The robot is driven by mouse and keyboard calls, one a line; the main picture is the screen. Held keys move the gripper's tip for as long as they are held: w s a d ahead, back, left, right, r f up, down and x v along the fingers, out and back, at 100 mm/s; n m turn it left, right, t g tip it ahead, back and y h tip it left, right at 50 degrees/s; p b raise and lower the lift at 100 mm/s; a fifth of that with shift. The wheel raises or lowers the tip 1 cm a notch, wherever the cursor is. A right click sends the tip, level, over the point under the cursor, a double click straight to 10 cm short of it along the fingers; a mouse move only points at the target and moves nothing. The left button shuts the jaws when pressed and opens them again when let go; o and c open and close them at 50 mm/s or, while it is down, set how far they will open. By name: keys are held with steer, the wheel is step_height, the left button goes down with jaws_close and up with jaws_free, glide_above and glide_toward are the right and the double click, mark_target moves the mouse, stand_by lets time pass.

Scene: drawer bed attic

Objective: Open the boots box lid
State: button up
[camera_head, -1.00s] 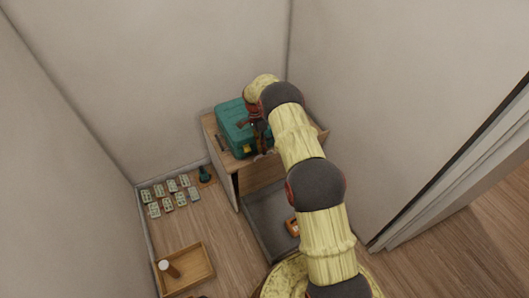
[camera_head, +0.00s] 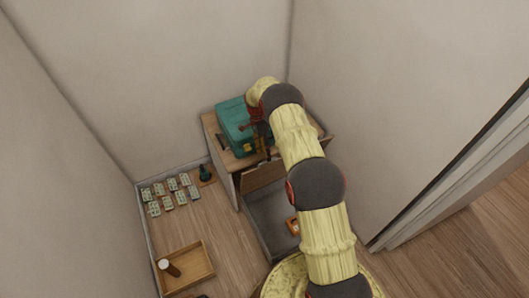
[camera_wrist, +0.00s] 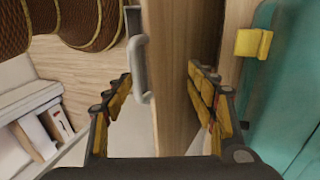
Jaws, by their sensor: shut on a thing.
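A wooden chest (camera_head: 211,130) stands in the corner, with a teal case (camera_head: 231,115) on its top. A wooden board (camera_wrist: 174,90) with a grey hook-shaped handle (camera_wrist: 138,55) runs between the fingers of my gripper (camera_wrist: 160,80) in the wrist view. My gripper is shut on this board, though some space shows beside the left finger. In the head view my gripper (camera_head: 264,148) is at the chest's front upper edge, partly hidden by my arm. The teal case with a yellow latch (camera_wrist: 253,43) is close to the right finger. I cannot tell which panel is the boots box lid.
A grey open compartment (camera_head: 270,222) with an orange item (camera_head: 292,226) lies below the chest front. A wooden tray (camera_head: 200,270) holds a brown and white cylinder (camera_head: 170,268). Several cards (camera_head: 172,194) and a green object (camera_head: 205,172) lie left of the chest. Walls enclose the corner.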

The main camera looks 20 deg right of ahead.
steer(key=shift+f, duration=0.25)
steer(key=shift+c, duration=0.3)
steer(key=shift+r, duration=0.25)
steer(key=shift+c, duration=0.5)
steer(key=v, duration=1.2)
steer(key=c, duration=0.4)
